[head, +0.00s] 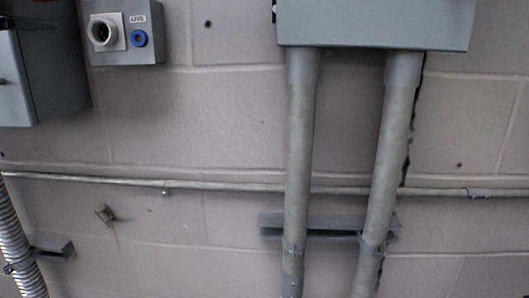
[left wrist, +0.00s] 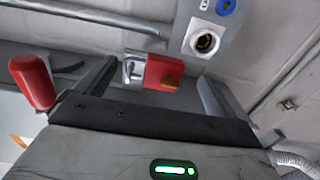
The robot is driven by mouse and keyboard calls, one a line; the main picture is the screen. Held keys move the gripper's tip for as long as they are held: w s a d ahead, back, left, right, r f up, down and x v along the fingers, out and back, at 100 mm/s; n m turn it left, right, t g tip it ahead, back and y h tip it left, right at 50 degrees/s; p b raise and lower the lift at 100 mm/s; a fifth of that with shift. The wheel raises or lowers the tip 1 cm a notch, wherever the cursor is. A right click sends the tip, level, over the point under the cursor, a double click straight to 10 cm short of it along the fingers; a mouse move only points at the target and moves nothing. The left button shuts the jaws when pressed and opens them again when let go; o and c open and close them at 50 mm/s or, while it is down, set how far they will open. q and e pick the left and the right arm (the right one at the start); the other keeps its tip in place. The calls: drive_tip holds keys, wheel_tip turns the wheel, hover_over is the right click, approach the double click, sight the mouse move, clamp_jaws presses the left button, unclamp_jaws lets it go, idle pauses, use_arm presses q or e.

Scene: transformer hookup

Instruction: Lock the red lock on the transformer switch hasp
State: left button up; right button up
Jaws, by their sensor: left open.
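The red lock (left wrist: 160,71) shows in the left wrist view with a brass-coloured end to the right and a bright metal shackle (left wrist: 133,68) to the left. The shackle is beside a grey metal part; I cannot tell whether it passes through the hasp or is closed. My left gripper (left wrist: 157,74) is open, its two dark fingers apart on either side of the lock in the picture. I cannot tell whether they touch it. A red handle (left wrist: 33,82) stands at the left of this view. No gripper, lock or hasp shows in the head view.
In the head view a small box labelled LIVE (head: 126,55) has a white socket and blue ring. A grey box (head: 50,75) is cut off at the left. A larger box (head: 375,22) with two thick conduits (head: 297,150) is right of centre.

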use_arm(q)
drive_tip(key=s, duration=0.6)
drive_tip(key=shift+s+a+b, duration=0.2)
drive_tip(key=shift+a+b, duration=0.05)
drive_tip(key=shift+b, duration=0.05)
drive_tip(key=shift+r, duration=0.1)
